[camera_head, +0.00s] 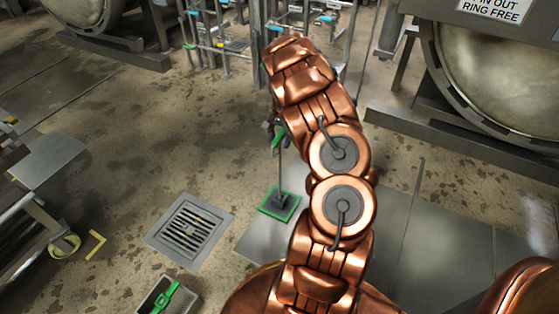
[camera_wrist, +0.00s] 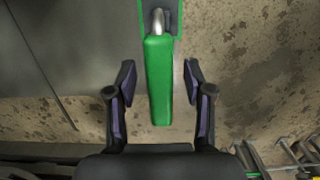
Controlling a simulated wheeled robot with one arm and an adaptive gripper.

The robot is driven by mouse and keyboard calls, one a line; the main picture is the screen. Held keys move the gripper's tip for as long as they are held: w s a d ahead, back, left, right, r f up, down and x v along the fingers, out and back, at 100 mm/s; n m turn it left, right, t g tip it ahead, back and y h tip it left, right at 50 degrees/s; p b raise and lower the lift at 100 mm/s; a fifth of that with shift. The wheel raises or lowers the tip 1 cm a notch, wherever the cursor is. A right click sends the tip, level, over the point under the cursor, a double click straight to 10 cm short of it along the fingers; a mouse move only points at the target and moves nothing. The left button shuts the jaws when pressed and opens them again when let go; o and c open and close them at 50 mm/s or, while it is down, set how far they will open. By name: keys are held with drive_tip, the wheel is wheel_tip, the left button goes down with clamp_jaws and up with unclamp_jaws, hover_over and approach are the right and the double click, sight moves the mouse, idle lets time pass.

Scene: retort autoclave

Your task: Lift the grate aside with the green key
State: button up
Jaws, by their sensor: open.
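The green key (camera_head: 278,139) has a green handle on a thin grey shaft. It stands upright from a dark block on a small green-edged base (camera_head: 292,211) on the floor. In the wrist view the green handle (camera_wrist: 158,90) lies between the two fingers of my gripper (camera_wrist: 159,75), with a gap on each side. My gripper is open and holds nothing. In the head view my arm mostly hides it. The slotted metal grate (camera_head: 189,231) lies in its square frame in the floor, left of the key's base.
An open grey box (camera_head: 146,303) with a green item (camera_head: 166,297) in it is at the bottom. A yellow tape roll (camera_head: 65,245) and a yellow corner mark (camera_head: 95,244) are at left. Pipework (camera_head: 235,42) and large round vessels (camera_head: 500,60) stand behind. Floor around the grate is clear.

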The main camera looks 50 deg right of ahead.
drive_tip(key=shift+f, duration=0.3)
idle(0.5)
clamp_jaws()
idle(0.3)
